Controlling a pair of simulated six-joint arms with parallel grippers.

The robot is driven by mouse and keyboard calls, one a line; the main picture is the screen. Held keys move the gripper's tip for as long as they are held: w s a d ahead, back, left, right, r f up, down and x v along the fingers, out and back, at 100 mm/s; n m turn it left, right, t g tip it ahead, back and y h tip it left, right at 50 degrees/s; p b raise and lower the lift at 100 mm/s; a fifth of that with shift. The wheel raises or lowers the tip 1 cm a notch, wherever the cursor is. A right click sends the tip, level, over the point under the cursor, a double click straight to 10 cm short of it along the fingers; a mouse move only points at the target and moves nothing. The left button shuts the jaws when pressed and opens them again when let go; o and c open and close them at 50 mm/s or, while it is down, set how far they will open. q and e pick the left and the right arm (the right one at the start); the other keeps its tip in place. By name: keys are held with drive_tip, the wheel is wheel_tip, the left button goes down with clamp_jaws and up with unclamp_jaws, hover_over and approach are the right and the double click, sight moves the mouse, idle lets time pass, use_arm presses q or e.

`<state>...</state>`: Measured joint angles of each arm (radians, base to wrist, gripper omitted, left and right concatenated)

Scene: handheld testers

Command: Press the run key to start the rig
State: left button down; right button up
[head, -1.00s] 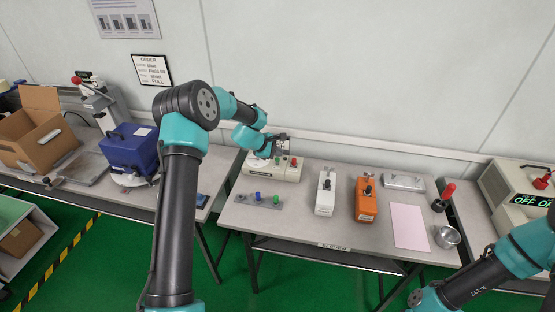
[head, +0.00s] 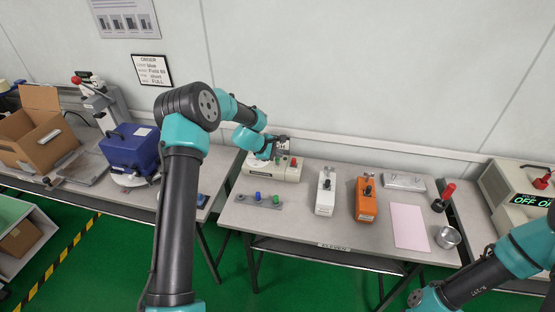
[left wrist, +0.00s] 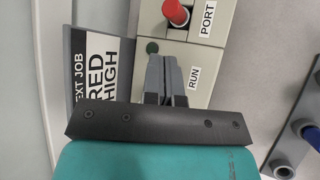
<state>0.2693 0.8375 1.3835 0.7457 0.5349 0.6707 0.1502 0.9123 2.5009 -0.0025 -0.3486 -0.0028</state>
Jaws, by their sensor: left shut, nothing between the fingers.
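The cream rig box (head: 262,175) stands at the back left of the middle table. A red knob (left wrist: 176,12) beside the PORT label and a small dark green round key (left wrist: 152,47) show on it in the left wrist view. The RUN label (left wrist: 194,77) is on the same section as the green key. My left gripper (left wrist: 161,58) is shut and empty, pointing down at this section, its tips close to the green key. I cannot tell whether they touch. The fingers hide part of the panel. My right arm (head: 490,275) shows at lower right; its gripper is out of view.
A grey strip (head: 240,197) with blue and green plugs lies in front of the box. White (head: 325,198) and orange (head: 365,205) testers, a pink sheet (head: 409,225) and a metal cup (head: 448,237) stand to the right. A card reading RED HIGH (left wrist: 95,60) is beside the box.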

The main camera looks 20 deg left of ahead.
sight(277, 160)
use_arm(q)
drive_tip(key=shift+f, duration=0.3)
drive_tip(key=shift+r, duration=0.1)
idle(0.3)
drive_tip(key=shift+r, duration=0.9)
wheel_tip(277, 160, up, 6)
idle(0.6)
